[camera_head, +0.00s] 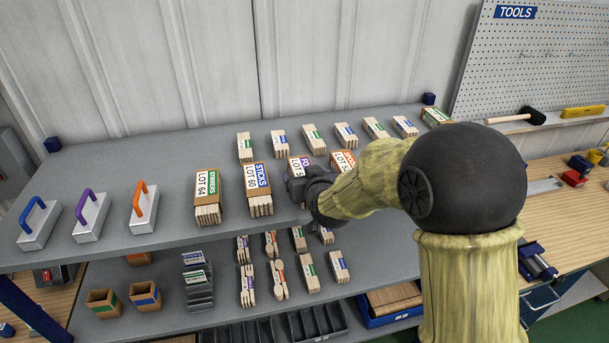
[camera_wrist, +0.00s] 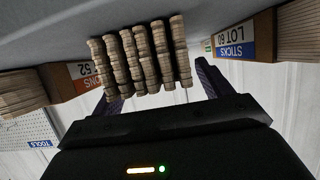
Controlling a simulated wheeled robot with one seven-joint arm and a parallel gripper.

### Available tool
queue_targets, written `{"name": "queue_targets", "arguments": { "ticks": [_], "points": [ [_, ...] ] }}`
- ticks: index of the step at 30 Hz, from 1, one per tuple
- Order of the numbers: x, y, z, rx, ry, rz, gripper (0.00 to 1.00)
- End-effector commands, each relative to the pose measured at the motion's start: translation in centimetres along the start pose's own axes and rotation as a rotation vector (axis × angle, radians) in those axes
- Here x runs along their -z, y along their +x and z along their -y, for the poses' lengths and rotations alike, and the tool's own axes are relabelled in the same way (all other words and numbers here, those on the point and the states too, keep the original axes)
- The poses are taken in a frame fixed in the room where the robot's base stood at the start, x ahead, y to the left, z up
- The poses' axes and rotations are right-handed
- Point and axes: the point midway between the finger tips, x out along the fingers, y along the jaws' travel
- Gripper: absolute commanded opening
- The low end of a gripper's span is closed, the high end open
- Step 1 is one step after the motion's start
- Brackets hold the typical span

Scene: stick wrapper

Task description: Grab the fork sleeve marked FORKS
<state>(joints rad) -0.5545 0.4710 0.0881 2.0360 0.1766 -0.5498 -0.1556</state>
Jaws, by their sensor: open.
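The box with a purple label starting "FO" (camera_head: 306,162) stands on the upper shelf in the head view. My gripper (camera_head: 296,187) is in front of it and hides its lower part and most of its lettering. In the wrist view, which looks upside down, a bundle of wooden stick ends (camera_wrist: 140,56) shows between the two dark fingers of my gripper (camera_wrist: 155,88). The fingers are open, one on each side of the bundle. I cannot tell whether they touch it. No purple label shows in the wrist view.
The STICKS box (camera_head: 260,188) stands close on the left, with the STIRRERS box (camera_head: 207,198) beyond it. An orange-labelled box (camera_head: 344,161) is close on the right. Small bundles stand behind. Three handled metal blocks (camera_head: 90,214) are at the left. A lower shelf holds cutlery bundles (camera_head: 278,279).

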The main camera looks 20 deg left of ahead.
Motion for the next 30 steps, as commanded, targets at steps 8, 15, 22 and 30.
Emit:
{"name": "queue_targets", "arguments": {
  "ticks": [8,15,22,30],
  "points": [
    [-0.03,0.04,-0.01,0.0,0.0,-0.001,0.78],
    [-0.01,0.02,0.0,0.0,0.0,-0.001,0.78],
    [0.0,0.02,0.0,0.0,-0.001,-0.001,0.33],
    [0.07,0.0,0.0,0.0,0.0,-0.002,0.28]
  ]
}}
